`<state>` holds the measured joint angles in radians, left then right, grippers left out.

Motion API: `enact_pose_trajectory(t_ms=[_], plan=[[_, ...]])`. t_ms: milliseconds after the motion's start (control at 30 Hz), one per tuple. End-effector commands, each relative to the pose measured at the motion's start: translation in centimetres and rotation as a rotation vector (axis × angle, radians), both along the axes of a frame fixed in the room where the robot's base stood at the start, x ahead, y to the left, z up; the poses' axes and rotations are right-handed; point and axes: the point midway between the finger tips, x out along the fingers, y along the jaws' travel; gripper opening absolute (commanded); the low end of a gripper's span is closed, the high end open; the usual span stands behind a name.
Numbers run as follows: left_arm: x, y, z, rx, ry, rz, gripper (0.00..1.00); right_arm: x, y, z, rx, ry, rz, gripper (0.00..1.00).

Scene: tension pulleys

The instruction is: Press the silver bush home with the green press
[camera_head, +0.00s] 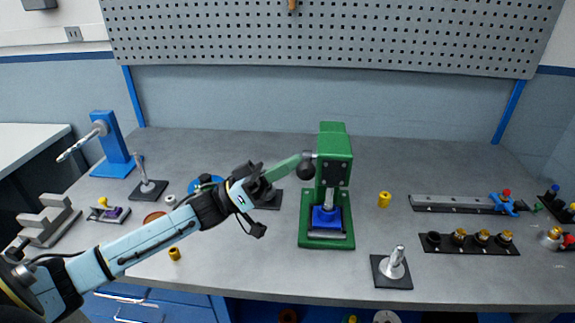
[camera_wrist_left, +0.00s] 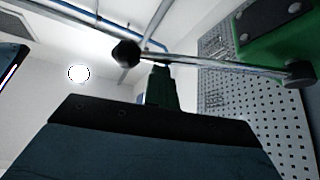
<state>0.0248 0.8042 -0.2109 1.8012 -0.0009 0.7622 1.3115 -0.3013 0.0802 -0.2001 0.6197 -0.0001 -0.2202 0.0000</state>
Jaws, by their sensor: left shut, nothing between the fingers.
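The green press (camera_head: 333,165) stands mid-bench, its green base plate (camera_head: 308,240) toward me. Its silver lever bar (camera_wrist_left: 220,63) and black knob (camera_head: 306,168) are on its left; the knob also shows in the left wrist view (camera_wrist_left: 125,53). My left gripper (camera_head: 298,160) is shut and empty, its green fingertips at the lever next to the knob. In the wrist view the fingertips (camera_wrist_left: 160,68) are just below the bar; I cannot tell whether they touch. A blue block (camera_head: 326,216) sits on the press base below a silver upright part (camera_head: 328,197). I cannot pick out the silver bush for certain.
A silver post on a black plate (camera_head: 393,268) stands front right of the press. A yellow piece (camera_head: 384,199), a grey rail (camera_head: 455,203) and a black strip with several sockets (camera_head: 468,244) lie right. A blue stand (camera_head: 116,145) is at the left. Bare bench lies behind the press.

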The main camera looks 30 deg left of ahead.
Motion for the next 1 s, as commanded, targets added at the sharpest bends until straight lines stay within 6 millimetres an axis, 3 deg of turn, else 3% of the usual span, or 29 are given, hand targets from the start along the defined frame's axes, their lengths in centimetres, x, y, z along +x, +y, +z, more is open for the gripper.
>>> enact_pose_trajectory(t_ms=[33, 667, 867, 1000], plan=[[-0.4, -0.8, -2.5, 0.024, 0.043, -0.010, 0.00, 0.0, 0.0, -0.2, 0.000, 0.000, 0.000, 0.00], [-0.4, -0.8, -2.3, 0.024, 0.043, -0.010, 0.00, 0.1, 0.0, -0.1, 0.000, -0.001, 0.000, 0.00], [0.1, 0.1, 0.0, 0.019, 0.030, -0.005, 0.00, 0.1, 0.0, 1.4, 0.000, -0.001, 0.000, 0.00], [0.8, 1.4, 3.2, 0.006, 0.011, 0.001, 0.00, 0.1, 0.0, 3.2, 0.000, -0.001, 0.000, 0.00]])
